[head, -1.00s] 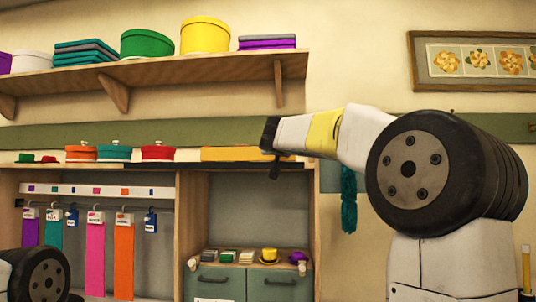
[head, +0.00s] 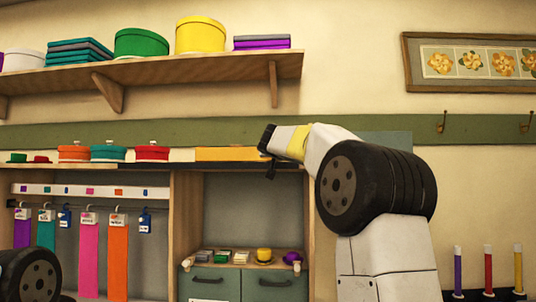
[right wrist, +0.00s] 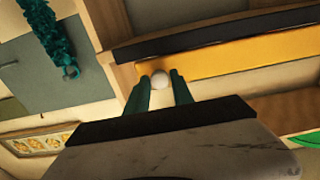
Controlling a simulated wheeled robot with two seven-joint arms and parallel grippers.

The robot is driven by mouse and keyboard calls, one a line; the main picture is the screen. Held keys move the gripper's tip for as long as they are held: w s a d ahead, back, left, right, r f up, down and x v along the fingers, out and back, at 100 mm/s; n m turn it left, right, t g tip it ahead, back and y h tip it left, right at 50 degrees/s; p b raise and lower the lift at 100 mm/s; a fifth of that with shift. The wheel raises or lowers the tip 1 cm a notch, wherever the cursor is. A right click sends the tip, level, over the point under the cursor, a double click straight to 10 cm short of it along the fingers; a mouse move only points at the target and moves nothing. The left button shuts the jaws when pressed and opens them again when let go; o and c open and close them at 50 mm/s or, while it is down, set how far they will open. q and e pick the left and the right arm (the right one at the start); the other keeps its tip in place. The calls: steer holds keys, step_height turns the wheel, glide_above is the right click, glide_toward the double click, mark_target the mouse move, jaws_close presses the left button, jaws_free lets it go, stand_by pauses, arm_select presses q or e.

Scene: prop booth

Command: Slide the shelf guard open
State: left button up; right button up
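The shelf guard, a yellow bar (head: 229,154), runs along the top of the wooden cabinet in the head view. In the right wrist view the yellow guard (right wrist: 225,56) crosses the upper right, with a pale round knob (right wrist: 158,78) near its end. My right gripper (head: 268,153) is at the guard's right end in the head view. In the right wrist view its dark green fingers (right wrist: 160,76) stand apart on either side of the knob, with narrow gaps visible. Contact with the knob cannot be told. My left gripper is out of view; only part of that arm shows.
The cabinet (head: 188,215) holds hanging coloured strips and small items above green doors. Round lidded boxes (head: 152,153) stand on its top, left of the guard. A wooden wall shelf (head: 190,67) overhangs above. Coloured sticks (head: 488,272) stand at lower right.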

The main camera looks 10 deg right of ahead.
jaws_close()
stand_by(1.1)
